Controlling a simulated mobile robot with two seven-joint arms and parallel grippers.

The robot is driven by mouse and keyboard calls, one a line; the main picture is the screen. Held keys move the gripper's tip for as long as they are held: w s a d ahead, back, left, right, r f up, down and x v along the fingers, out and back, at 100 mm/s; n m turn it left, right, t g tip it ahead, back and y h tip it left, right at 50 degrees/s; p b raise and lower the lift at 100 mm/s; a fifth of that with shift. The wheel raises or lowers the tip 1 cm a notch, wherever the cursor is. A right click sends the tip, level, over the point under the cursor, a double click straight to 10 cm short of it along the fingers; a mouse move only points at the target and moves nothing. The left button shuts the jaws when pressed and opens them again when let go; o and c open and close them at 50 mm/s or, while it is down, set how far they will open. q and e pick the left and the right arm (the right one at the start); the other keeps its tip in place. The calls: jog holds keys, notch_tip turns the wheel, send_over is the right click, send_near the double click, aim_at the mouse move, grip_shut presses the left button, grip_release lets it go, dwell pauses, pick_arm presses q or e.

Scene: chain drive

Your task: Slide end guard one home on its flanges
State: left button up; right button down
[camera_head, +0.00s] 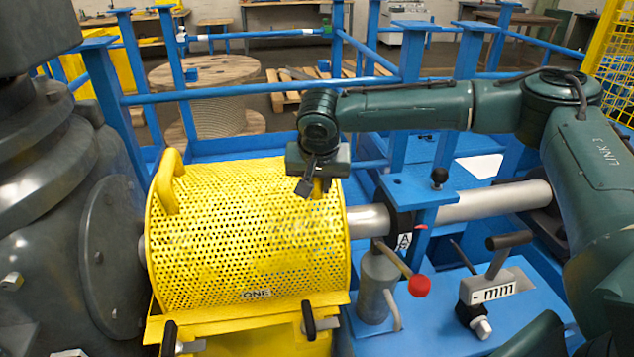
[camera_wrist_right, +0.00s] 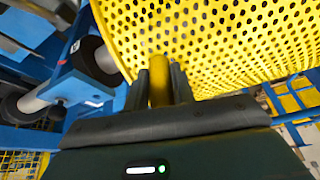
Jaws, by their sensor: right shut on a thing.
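End guard one (camera_head: 245,235) is a yellow perforated curved cover with a label reading ONE low on its front. It sits around the shaft, above a yellow base (camera_head: 245,343); I cannot tell whether its lower edges rest fully on the flanges. Its left handle (camera_head: 168,185) is free. My right gripper (camera_head: 314,185) is at the guard's upper right end. In the right wrist view my right gripper (camera_wrist_right: 161,80) is shut on the guard's other yellow handle (camera_wrist_right: 159,82), with a finger on each side. My left gripper is not in view.
Black-handled latches (camera_head: 309,320) stand at the base's front. A grey shaft (camera_head: 490,201) runs right through a blue bearing stand (camera_head: 420,190). A red-knobbed lever (camera_head: 419,286) and a device marked mm (camera_head: 492,291) stand at front right. A large dark machine (camera_head: 85,230) fills the left.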

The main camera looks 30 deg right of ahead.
aim_at(298, 201)
jog(key=shift+a, duration=0.15)
dwell(0.8)
jog(key=shift+a, duration=0.15)
jog(key=shift+w+a+p, duration=0.15)
jog(key=shift+a+p, duration=0.7)
jog(key=shift+a, duration=1)
jog(key=c, duration=1.1)
grip_release()
